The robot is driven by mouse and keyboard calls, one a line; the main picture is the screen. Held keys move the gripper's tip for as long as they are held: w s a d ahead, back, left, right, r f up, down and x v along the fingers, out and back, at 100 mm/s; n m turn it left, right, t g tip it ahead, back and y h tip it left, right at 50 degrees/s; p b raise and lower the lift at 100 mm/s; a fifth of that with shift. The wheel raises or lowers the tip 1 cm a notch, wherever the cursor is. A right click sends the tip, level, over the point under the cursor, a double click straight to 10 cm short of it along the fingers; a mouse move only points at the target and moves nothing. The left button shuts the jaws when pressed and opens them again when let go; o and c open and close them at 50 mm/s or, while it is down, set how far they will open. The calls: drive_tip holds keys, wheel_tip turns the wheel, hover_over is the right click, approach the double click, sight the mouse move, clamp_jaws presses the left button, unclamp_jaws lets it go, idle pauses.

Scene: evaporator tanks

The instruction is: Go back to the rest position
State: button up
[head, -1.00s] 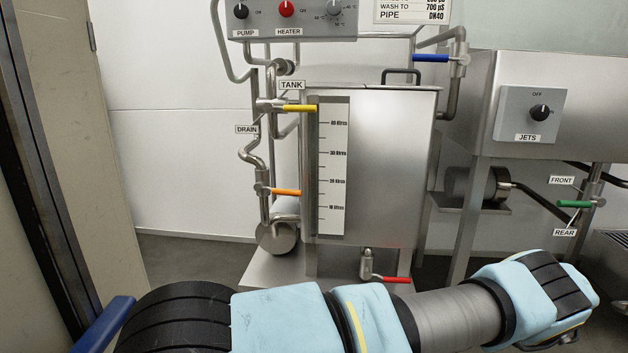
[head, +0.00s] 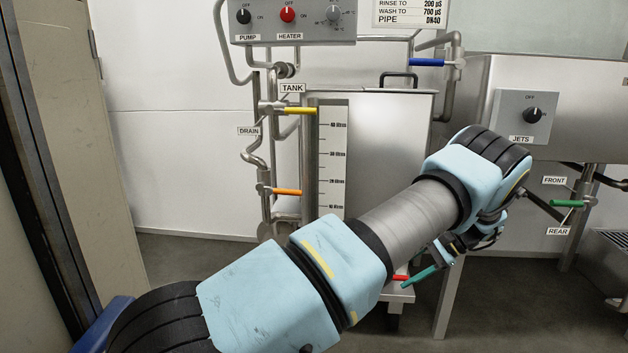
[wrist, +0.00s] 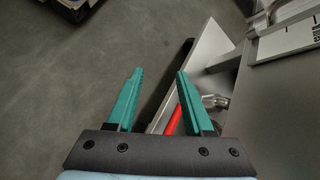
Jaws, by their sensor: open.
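My gripper (head: 424,278) has teal fingers and hangs below my wrist, in front of the lower right part of the tank (head: 405,140). In the wrist view my gripper (wrist: 155,88) is open, with nothing held between its fingers. A red valve handle (head: 401,278) shows beside the fingers in the head view. In the wrist view the red handle (wrist: 173,121) lies beyond the gap, close to the right finger. Whether they touch I cannot tell. My forearm hides the tank's lower front.
A control panel (head: 292,22) with knobs is above the tank. Yellow (head: 300,111), orange (head: 287,192), blue (head: 427,62) and green (head: 567,203) valve handles stick out from pipes. A jets switch box (head: 527,116) is at right. Grey floor (wrist: 60,100) is clear on the left.

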drive_tip(key=s+a+r+n+g+h+p, duration=0.1)
drive_tip(key=a+r+n+h, duration=0.25)
drive_tip(key=a+r, duration=0.45)
drive_tip(key=s+a+r+n+g+h+p, duration=0.15)
drive_tip(key=a+r+h, duration=0.25)
drive_tip(key=a, duration=0.7)
drive_tip(key=s+a+r+n+t+h, duration=0.1)
drive_tip(key=s+a+r+n+t, duration=0.15)
drive_tip(key=s+a, duration=0.35)
drive_tip(key=s+a+r+n+t+h, duration=0.1)
drive_tip(key=s+a+r+n+h, duration=0.2)
drive_tip(key=s+a, duration=0.35)
wheel_tip(320, 180, up, 39)
drive_tip(key=d+y+p, duration=0.1)
drive_tip(key=p, duration=3.7)
drive_tip(key=shift+d+f, duration=0.1)
drive_tip(key=shift+f, duration=0.05)
